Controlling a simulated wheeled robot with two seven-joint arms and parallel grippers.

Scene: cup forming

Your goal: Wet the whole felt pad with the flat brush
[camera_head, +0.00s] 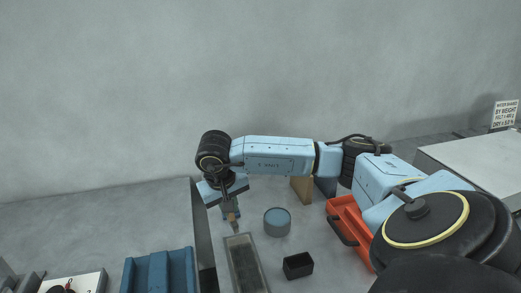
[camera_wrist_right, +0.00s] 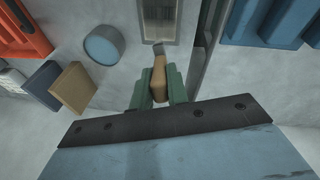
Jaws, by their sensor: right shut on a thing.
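The felt pad (camera_head: 247,268) looks like a long grey-brown strip in a pale frame, low in the middle of the head view. My right gripper (camera_head: 229,206) is above the pad's far end, shut on the flat brush (camera_wrist_right: 158,80). The brush has a tan handle between green fingers (camera_wrist_right: 156,88) and a grey head pointing down at the pad's end. I cannot tell whether the bristles touch. A round tub with a blue surface (camera_head: 277,222) stands right of the pad. My left gripper is out of view.
A small black box (camera_head: 298,265) sits right of the pad. An orange-red tray (camera_head: 350,222) lies beyond it under my right arm. Tan (camera_wrist_right: 73,89) and dark blue (camera_wrist_right: 42,86) blocks stand near the tub. A blue bin (camera_head: 160,271) is left, past a table gap.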

